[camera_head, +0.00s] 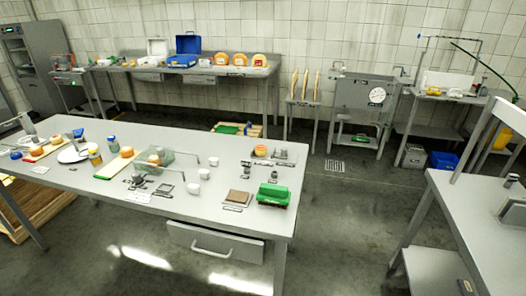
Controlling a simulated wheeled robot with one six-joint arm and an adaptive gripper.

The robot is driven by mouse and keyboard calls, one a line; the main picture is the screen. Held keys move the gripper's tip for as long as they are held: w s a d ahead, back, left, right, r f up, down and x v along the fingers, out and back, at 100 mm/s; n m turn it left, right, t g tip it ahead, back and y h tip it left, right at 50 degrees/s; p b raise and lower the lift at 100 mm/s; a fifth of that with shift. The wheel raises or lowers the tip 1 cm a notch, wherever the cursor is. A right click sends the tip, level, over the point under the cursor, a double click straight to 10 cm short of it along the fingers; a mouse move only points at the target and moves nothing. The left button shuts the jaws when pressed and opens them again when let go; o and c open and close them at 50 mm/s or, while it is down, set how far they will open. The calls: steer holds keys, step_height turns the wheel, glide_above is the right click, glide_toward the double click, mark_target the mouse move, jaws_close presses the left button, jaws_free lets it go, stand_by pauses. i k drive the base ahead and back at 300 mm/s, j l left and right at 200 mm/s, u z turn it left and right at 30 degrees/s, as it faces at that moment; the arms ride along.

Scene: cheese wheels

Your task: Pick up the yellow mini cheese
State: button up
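Several small round orange-yellow pieces that look like mini cheeses are on the steel table in front. One (126,151) sits on a board at the left, and another (155,157) is beside or under a clear cover. A third, more orange piece (260,151) is near the table's far right corner. I cannot tell which is the yellow mini cheese at this size. Larger cheese wheels stand on the back table, the rightmost one yellow-orange (260,60). My gripper is not in view.
The front steel table (200,146) also holds white cups (192,188), a green box (272,195) and a brown block (238,197). A drawer (215,241) hangs under its front. Another steel table (480,230) stands at right. The floor between the tables (350,220) is clear.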

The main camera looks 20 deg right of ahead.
mark_target(261, 150)
steer(key=i+l+u, duration=0.15)
steer(key=l, duration=0.2)
steer(key=i+l+u, duration=0.15)
steer(key=l, duration=0.25)
steer(key=i+l+u, duration=0.15)
steer(key=l, duration=0.25)
